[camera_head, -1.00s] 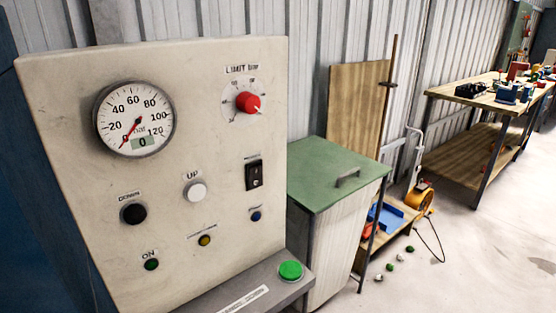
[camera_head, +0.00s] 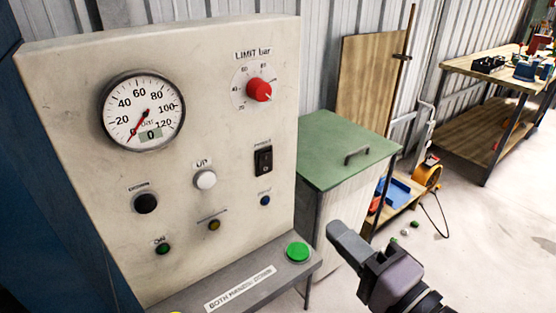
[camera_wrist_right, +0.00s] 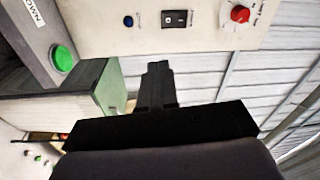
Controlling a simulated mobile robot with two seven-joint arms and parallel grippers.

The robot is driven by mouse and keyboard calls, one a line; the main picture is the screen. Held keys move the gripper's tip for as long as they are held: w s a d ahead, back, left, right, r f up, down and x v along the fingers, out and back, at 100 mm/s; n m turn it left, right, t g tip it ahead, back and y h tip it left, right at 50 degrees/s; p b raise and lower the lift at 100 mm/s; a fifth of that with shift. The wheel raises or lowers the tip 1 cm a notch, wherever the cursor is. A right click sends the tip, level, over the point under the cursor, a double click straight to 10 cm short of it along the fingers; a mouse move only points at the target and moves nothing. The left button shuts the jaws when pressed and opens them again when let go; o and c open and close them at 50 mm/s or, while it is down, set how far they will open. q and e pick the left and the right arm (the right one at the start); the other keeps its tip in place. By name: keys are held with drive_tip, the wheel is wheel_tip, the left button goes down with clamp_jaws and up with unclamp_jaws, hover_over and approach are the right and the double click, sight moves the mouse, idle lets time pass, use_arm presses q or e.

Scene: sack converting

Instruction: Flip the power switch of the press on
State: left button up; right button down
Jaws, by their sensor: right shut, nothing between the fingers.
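The press control panel (camera_head: 80,85) is cream-coloured, with a black rocker power switch (camera_head: 263,161) on its right side, below the red limit knob (camera_head: 259,89). The switch (camera_wrist_right: 174,19) also shows at the top of the right wrist view. I cannot tell which way the rocker is tipped. My right gripper (camera_head: 338,232) is shut and empty, in front of the panel, lower right of the switch and apart from it. Its fingers (camera_wrist_right: 156,75) point toward the panel in the wrist view. My left gripper is not in view.
A green push button (camera_head: 298,252) sits on the grey ledge under the panel, left of my right gripper. A pressure gauge (camera_head: 143,110) reads 0. A green-topped cabinet (camera_head: 335,145) stands right of the panel. Open floor lies farther right, before a workbench (camera_head: 490,80).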

drive_tip(key=r, duration=0.2)
drive_tip(key=s+a+r+m+y, duration=0.1)
drive_tip(key=shift+r, duration=0.25)
drive_tip(key=b, duration=0.6)
approach(266, 156)
drive_tip(key=x, duration=0.5)
drive_tip(key=shift+w+r, duration=0.15)
drive_tip(key=shift+w, duration=0.1)
drive_tip(key=shift+w+a, duration=0.5)
drive_tip(key=shift+w, duration=0.1)
drive_tip(key=shift+s, duration=0.1)
